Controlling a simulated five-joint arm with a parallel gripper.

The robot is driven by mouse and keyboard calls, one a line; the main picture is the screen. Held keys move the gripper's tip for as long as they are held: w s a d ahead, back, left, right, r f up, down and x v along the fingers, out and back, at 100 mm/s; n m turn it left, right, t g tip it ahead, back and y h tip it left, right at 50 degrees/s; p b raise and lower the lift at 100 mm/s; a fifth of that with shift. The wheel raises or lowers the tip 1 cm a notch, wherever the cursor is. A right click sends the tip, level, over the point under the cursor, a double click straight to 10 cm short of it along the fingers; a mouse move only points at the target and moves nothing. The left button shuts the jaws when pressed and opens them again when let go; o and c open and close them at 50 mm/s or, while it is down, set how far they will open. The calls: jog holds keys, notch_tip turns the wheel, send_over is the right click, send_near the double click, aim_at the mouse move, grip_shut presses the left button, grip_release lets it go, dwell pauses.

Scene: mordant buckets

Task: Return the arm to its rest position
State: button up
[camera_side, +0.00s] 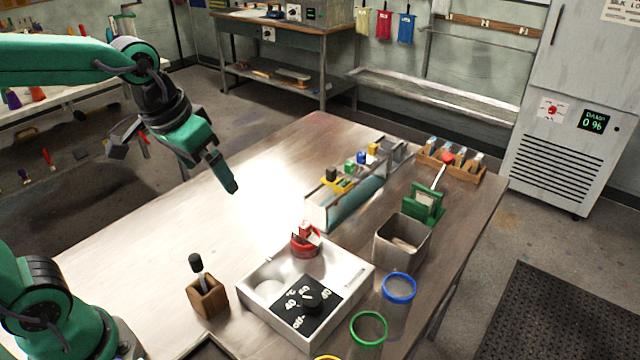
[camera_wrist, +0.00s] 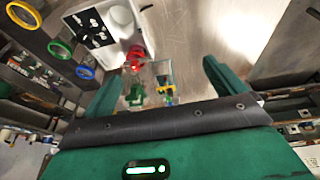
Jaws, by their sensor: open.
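My gripper (camera_side: 224,174) hangs in the air above the left part of the metal-topped table (camera_side: 160,212), tilted downward, apart from everything on it. In the wrist view its two green fingers (camera_wrist: 163,72) stand wide apart with nothing held between them. My arm reaches in from the left edge of the side view. The rest position itself is not marked in either view.
A white control box (camera_side: 355,284) with a dial and red item stands at the front. Around it are a wooden block (camera_side: 208,300), a clear trough (camera_side: 318,213), a metal bucket (camera_side: 400,246), a green stand (camera_side: 425,203), and blue (camera_side: 398,287) and green (camera_side: 369,328) rings.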

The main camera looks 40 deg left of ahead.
jog(key=s+a+t, duration=0.1)
jog(key=s+a, duration=0.2)
jog(key=s, duration=0.4)
jog(key=shift+f+t, duration=0.4)
dwell(0.7)
